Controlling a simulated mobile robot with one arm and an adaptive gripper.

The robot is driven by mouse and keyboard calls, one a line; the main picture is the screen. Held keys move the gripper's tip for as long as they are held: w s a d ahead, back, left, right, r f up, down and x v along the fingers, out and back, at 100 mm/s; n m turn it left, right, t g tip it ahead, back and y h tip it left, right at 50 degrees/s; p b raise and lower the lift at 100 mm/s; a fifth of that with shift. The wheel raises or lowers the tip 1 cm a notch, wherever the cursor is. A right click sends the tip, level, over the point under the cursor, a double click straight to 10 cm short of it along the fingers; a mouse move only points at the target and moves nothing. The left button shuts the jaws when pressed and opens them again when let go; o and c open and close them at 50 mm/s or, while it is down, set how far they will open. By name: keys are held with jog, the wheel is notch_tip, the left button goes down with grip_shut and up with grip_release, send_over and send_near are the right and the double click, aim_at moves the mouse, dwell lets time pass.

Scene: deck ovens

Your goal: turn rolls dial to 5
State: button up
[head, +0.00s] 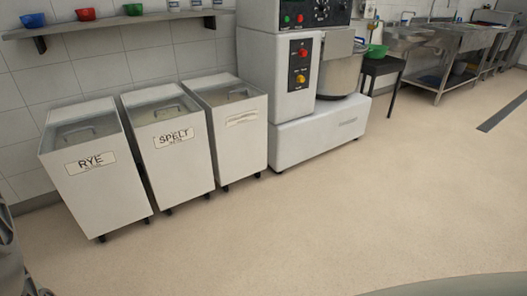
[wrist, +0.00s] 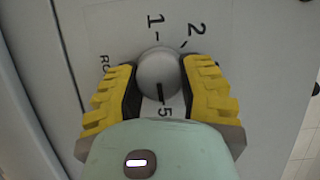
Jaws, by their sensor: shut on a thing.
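The rolls dial (wrist: 158,72) is a round, light grey knob on a pale panel in the wrist view. A black pointer line on it runs down the picture, toward the printed 5 (wrist: 165,112). The numbers 1 and 2 are printed above it, and a label beginning "RO" is at its left, the rest hidden by a finger. My gripper (wrist: 160,68) has yellow fingers with dark pads, one on each side of the knob, shut on it. The head view shows neither the dial nor my gripper.
In the head view, bins marked RYE (head: 97,190) and SPELT (head: 182,152) and a third bin (head: 240,150) stand by the tiled wall. A mixer (head: 300,146) and steel sink table (head: 440,42) stand farther right. The middle floor is clear.

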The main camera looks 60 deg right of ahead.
jog(key=shift+f+m, duration=0.2)
jog(key=shift+m, duration=0.2)
jog(key=o, duration=0.8)
jog(key=shift+w, duration=0.1)
jog(key=o, duration=0.4)
jog(key=shift+a+r, duration=0.1)
jog(key=shift+r, duration=0.05)
jog(key=shift+o, duration=0.2)
jog(key=d, duration=1.2)
